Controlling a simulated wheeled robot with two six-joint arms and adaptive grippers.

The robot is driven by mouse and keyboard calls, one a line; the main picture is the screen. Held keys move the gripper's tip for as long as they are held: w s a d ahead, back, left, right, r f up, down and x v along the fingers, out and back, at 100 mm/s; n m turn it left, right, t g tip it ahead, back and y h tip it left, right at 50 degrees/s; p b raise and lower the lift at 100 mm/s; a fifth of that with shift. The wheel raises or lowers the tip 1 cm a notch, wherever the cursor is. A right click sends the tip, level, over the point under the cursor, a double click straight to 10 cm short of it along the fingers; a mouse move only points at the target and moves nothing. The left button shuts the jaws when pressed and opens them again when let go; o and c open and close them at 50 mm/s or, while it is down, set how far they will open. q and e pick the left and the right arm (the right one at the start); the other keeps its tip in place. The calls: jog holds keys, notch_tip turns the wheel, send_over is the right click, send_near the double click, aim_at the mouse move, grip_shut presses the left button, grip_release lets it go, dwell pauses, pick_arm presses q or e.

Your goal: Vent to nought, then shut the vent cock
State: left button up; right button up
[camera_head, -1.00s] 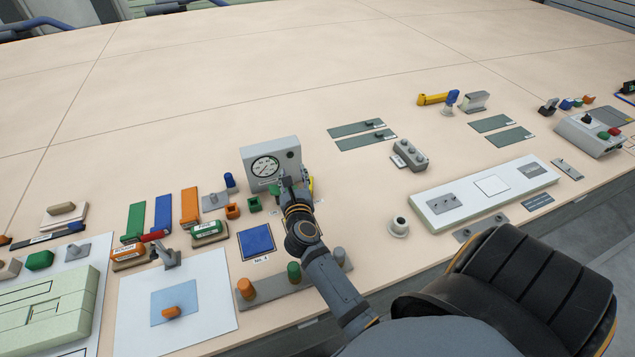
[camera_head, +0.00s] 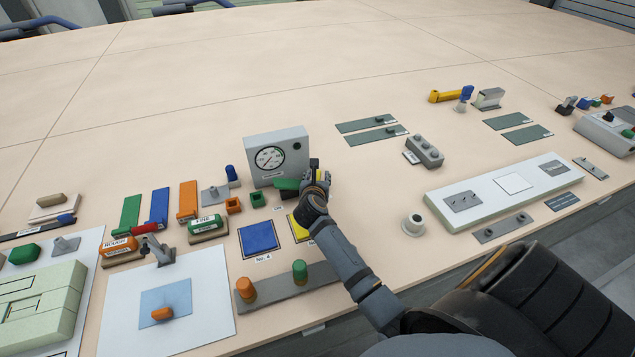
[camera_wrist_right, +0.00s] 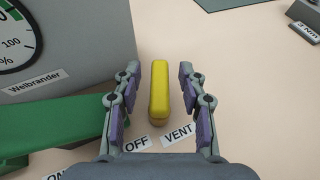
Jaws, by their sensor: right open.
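The grey gauge box (camera_head: 276,150) with its round white dial (camera_head: 270,158) stands at mid-table in the head view; the needle's exact reading is too small to tell. Its lower edge has a green lever (camera_head: 287,184), which also shows in the right wrist view (camera_wrist_right: 60,128). The yellow vent cock handle (camera_wrist_right: 159,90) stands between my right gripper's fingers (camera_wrist_right: 158,88) by the OFF and VENT labels. My right gripper (camera_head: 318,178) is open, with gaps on both sides of the handle. My left gripper is out of view.
A blue square pad (camera_head: 258,238) and a strip with orange and green knobs (camera_head: 275,290) lie in front of the gauge. Blocks labelled FINE (camera_head: 208,228) and ROUGH (camera_head: 118,245) are to the left. The table behind the gauge is clear.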

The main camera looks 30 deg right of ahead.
jog(key=shift+w+d, duration=0.1)
jog(key=shift+w, duration=0.05)
grip_shut()
jog(key=shift+r+p, duration=0.15)
jog(key=shift+p, duration=0.3)
jog(key=n+y+p, duration=0.1)
jog(key=p, duration=0.2)
jog(key=n+t+y+p, duration=0.1)
jog(key=n+y+p, duration=0.1)
jog(key=p, duration=0.2)
jog(key=n+t+y+p, duration=0.1)
jog(key=p, duration=0.2)
jog(key=shift+w+a+r+n+y+p, duration=0.15)
jog(key=shift+a+n+y+p, duration=0.15)
jog(key=shift+a+y+p, duration=0.1)
jog(key=shift+f, duration=0.35)
grip_release()
